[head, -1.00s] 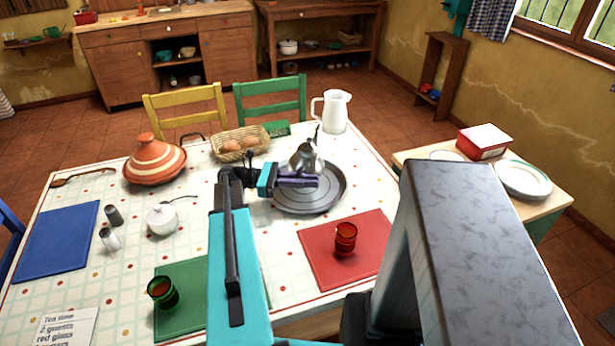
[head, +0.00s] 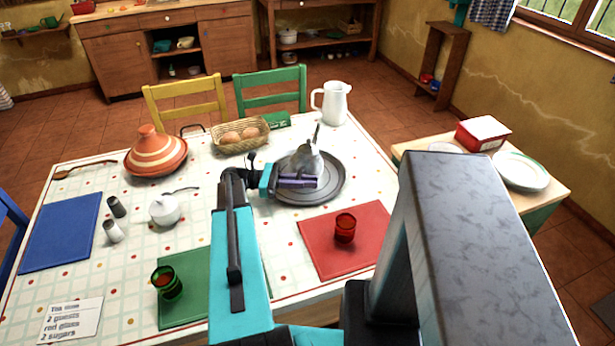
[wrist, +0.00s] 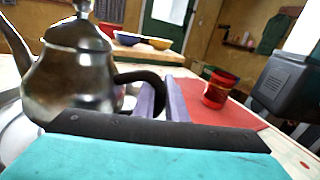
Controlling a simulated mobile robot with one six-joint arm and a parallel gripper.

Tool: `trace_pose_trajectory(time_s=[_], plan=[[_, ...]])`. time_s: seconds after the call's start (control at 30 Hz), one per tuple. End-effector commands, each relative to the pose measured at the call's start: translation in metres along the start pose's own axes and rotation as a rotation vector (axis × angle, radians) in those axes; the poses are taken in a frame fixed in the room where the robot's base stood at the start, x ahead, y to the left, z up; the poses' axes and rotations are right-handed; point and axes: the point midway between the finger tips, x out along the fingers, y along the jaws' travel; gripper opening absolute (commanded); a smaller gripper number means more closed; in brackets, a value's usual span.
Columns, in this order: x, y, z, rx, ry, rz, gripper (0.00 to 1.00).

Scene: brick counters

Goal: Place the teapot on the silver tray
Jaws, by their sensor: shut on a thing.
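The silver teapot (head: 305,160) is at the round silver tray (head: 322,190), over its left and middle part. In the wrist view the teapot (wrist: 75,75) is upright, with its dark handle (wrist: 140,78) reaching to my gripper (wrist: 163,100). My gripper (head: 298,181) has its purple fingers shut on the handle. The tray's rim (wrist: 18,135) shows below the teapot in the wrist view. I cannot tell whether the teapot's base touches the tray, as my gripper and fingers hide part of it.
A red mat with a red glass (head: 345,228) lies in front of the tray. A striped tagine (head: 156,153) and a white sugar bowl (head: 165,209) stand to the left.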

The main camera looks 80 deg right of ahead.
Motion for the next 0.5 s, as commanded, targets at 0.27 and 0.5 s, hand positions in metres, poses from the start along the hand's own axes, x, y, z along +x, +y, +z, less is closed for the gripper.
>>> trace_pose_trajectory(time_s=[0.27, 0.5], plan=[[0.0004, 0.0017, -0.0095, -0.014, 0.011, 0.005, 0.00], [0.0003, 0.0015, -0.0109, -0.018, 0.013, 0.004, 0.30]])
